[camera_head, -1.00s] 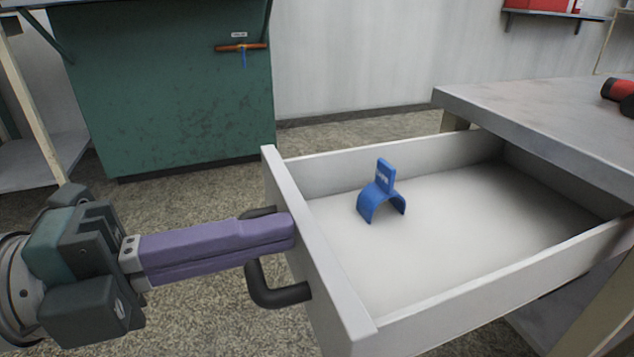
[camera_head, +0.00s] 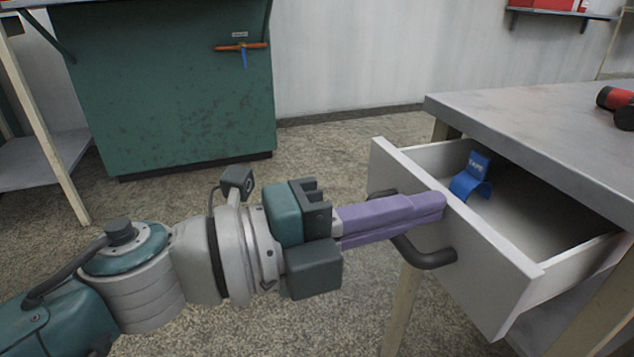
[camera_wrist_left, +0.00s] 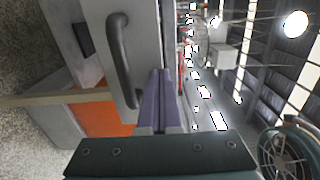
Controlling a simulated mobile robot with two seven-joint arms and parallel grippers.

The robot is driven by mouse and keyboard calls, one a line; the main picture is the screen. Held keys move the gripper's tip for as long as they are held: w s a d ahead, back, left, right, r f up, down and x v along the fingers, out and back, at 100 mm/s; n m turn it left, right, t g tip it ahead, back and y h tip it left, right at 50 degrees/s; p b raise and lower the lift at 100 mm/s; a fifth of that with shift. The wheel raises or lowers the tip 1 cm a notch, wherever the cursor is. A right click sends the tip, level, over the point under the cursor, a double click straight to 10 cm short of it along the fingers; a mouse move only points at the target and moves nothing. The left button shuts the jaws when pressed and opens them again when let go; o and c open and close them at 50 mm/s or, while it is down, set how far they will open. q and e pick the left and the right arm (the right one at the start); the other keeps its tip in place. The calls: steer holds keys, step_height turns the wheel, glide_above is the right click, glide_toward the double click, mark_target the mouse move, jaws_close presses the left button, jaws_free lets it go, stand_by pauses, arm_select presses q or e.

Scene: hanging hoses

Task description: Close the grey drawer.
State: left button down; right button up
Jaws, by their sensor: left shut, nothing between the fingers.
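The grey drawer (camera_head: 492,262) is partly open under the worktop, with its front panel facing left. A dark bar handle (camera_head: 432,259) sticks out from that panel. A blue clip-shaped piece (camera_head: 472,176) with a label lies inside the drawer. My left gripper (camera_head: 443,203) has purple fingers, shut and empty, with their tips at the drawer's front panel, beside the handle. In the left wrist view, the fingers (camera_wrist_left: 160,78) reach toward the grey drawer front next to the handle (camera_wrist_left: 120,60). My right gripper is not in view.
The grey worktop (camera_head: 530,115) overhangs the drawer, with a red and black object (camera_head: 616,101) on it. A green cabinet (camera_head: 170,95) with an orange handle stands at the back left. The speckled floor between is clear.

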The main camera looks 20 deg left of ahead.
mark_target(454, 200)
arm_select(q)
steer(key=x, duration=0.5)
steer(key=shift+b, duration=0.4)
steer(key=shift+x, duration=1.25)
steer(key=shift+a, duration=0.1)
